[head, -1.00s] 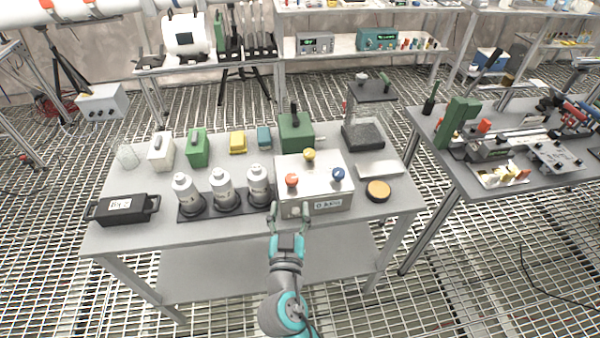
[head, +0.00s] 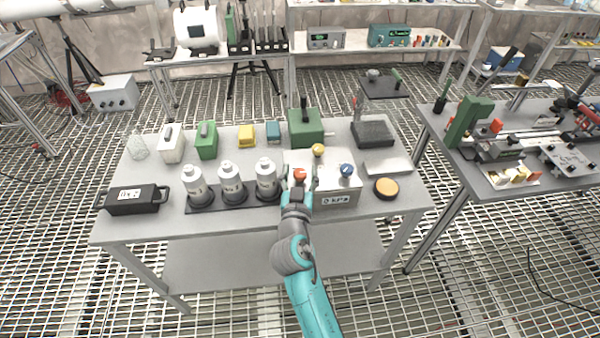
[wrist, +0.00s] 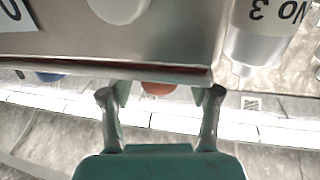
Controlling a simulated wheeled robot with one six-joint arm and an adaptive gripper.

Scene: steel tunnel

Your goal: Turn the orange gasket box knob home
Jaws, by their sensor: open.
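The gasket box (head: 335,196) is a pale metal box with a label on its front, near the front edge of the table. On its top are an orange knob (head: 300,174), a yellow knob (head: 318,150) and a blue knob (head: 347,170). My gripper (head: 300,181) is at the orange knob, with its fingers apart. In the wrist view the open gripper (wrist: 160,95) has the orange knob (wrist: 158,88) between its fingertips, partly hidden by the box's edge. Gaps show on both sides of the knob. The blue knob (wrist: 48,77) shows at the left there.
Several grey-white bottles stand on a black rack (head: 232,199) just left of the box; one bottle (wrist: 262,35) is close by in the wrist view. An orange-topped disc (head: 386,187) lies right of the box. A green block (head: 306,127) stands behind it. The table's front strip is clear.

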